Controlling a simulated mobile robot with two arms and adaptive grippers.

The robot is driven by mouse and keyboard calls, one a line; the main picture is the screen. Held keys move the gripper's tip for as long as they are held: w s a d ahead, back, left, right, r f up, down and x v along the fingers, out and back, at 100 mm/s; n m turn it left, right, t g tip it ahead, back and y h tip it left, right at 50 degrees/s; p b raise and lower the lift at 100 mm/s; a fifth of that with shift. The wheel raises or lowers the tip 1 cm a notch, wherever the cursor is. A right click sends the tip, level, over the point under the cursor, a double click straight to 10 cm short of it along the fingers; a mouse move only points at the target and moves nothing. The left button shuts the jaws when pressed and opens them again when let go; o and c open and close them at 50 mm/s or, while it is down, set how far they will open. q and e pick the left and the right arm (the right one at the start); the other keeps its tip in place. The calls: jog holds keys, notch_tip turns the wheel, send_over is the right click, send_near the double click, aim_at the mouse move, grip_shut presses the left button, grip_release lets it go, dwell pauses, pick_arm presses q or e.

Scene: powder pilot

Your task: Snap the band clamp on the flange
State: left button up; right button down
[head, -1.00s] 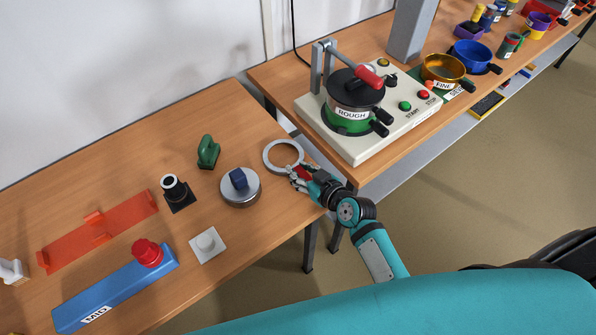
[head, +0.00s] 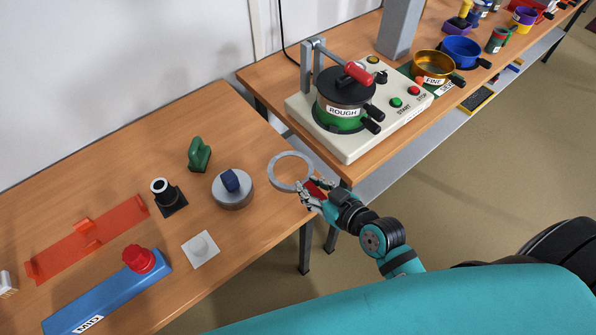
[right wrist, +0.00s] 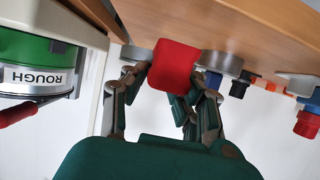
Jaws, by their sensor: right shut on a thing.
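The band clamp, a grey ring (head: 272,172) with a red handle (head: 316,189), is in the head view near the right end of the left table. My right gripper (head: 313,191) is shut on the red handle, with the ring beyond its fingertips. In the right wrist view the red handle (right wrist: 172,66) sits between the fingers. A low metal disc (head: 232,194) with a blue knob stands left of the ring. A black upright tube with a pale rim (head: 161,185) on a square base stands further left. I cannot tell which part is the flange. My left gripper is out of view.
The ROUGH pot machine (head: 343,105) stands on the adjoining table.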

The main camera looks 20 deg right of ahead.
jog(key=s+d, duration=0.1)
jog(key=s, duration=0.5)
notch_tip(320, 180, up, 7)
jog(key=s+p, duration=0.1)
jog(key=p, duration=0.5)
jog(key=shift+d+p, duration=0.2)
jog(key=shift+p, duration=0.2)
